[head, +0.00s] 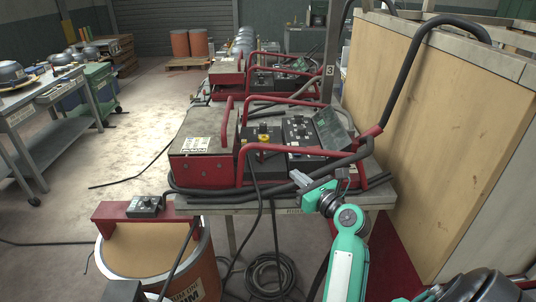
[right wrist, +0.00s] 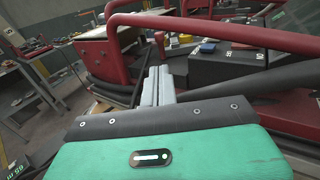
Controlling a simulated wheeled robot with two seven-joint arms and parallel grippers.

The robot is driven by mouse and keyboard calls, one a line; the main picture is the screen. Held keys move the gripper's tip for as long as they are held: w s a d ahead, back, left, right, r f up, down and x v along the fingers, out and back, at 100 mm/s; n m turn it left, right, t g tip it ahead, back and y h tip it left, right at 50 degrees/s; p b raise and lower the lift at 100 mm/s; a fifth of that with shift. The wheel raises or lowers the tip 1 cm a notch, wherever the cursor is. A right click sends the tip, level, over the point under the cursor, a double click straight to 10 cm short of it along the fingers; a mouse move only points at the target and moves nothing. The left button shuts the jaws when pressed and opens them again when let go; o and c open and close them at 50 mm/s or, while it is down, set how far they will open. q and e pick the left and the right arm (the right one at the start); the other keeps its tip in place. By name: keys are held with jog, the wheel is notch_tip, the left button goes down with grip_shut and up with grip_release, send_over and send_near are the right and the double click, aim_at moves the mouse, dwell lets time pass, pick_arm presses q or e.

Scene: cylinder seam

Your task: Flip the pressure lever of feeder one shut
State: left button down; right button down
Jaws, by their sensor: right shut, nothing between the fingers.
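The near red-framed machine (head: 205,165) stands on a grey table. A black panel block (head: 300,130) sits inside its red tube frame, with a small yellow part (head: 263,138) beside it. I cannot pick out for sure which part is the pressure lever of feeder one. My right gripper (head: 343,177) is at the front right of the machine, close to the thick black hoses and a red tube. In the right wrist view its two grey fingers (right wrist: 158,86) are together and empty, pointing at the machine below the red tube (right wrist: 225,33). My left gripper is not visible.
A tall wooden panel (head: 455,140) closes off the right side. Black hoses (head: 275,185) run along the table's front. An orange drum (head: 195,260) with a small control box (head: 146,206) stands at front left. A grey cart (head: 50,150) is further left, with open floor between.

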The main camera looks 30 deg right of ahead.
jog(key=p, duration=0.3)
send_over(269, 168)
jog(key=shift+s, duration=0.1)
dwell(0.5)
